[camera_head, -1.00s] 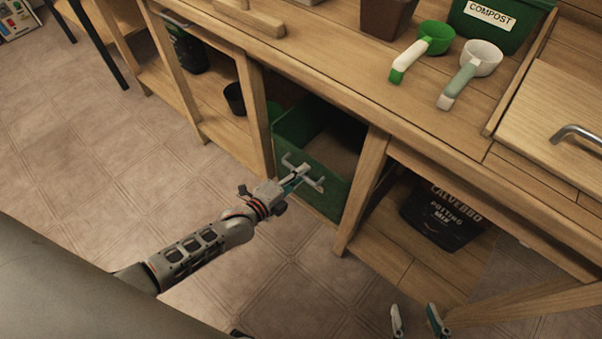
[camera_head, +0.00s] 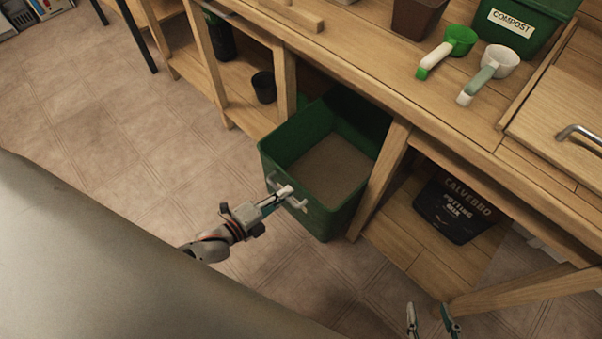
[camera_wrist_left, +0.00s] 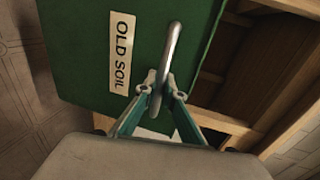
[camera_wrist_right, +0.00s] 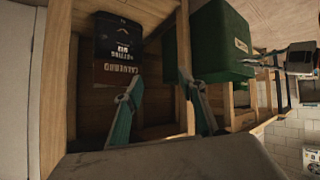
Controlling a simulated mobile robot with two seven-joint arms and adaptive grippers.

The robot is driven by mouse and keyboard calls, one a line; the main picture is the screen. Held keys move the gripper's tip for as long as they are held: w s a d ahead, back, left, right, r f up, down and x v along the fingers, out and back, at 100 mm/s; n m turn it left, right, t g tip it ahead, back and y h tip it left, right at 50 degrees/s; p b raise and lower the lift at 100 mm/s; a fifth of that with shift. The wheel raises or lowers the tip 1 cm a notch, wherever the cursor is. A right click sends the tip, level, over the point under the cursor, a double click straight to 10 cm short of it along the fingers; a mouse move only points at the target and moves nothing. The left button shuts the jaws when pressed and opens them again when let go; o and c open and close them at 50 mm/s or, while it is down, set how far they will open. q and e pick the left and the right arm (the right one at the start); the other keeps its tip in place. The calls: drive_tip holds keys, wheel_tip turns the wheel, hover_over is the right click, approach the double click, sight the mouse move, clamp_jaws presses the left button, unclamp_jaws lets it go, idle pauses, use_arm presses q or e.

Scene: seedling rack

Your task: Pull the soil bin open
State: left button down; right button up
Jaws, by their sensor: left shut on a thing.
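The green soil bin (camera_head: 325,215) stands well out from its bay under the bench, with brown soil (camera_head: 330,170) inside. Its front carries an "OLD SOIL" label (camera_wrist_left: 122,52) and a metal bar handle (camera_wrist_left: 172,50). My left gripper (camera_head: 290,196) is shut on the handle at the bin's front; its fingertips (camera_wrist_left: 160,92) meet around the bar in the left wrist view. My right gripper (camera_head: 432,318) is open and empty low at the front right, apart from the bin. The bin also shows in the right wrist view (camera_wrist_right: 222,45), beyond the right fingers.
A black potting mix bag (camera_head: 453,208) lies on the lower shelf right of the bin. A bench leg (camera_head: 380,178) stands close beside the bin's right side. A black pot (camera_head: 264,87) sits on the left shelf. Open tiled floor (camera_head: 120,140) lies in front.

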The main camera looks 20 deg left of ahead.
use_arm(q)
drive_tip(key=f+v, duration=0.3)
drive_tip(key=v, duration=1.3)
drive_tip(key=shift+s+p, duration=0.3)
drive_tip(key=shift+s, duration=0.2)
drive_tip(key=shift+a+f, duration=0.15)
drive_tip(key=c, duration=2.2)
unclamp_jaws()
drive_tip(key=shift+o, duration=0.2)
drive_tip(key=v, duration=1.2)
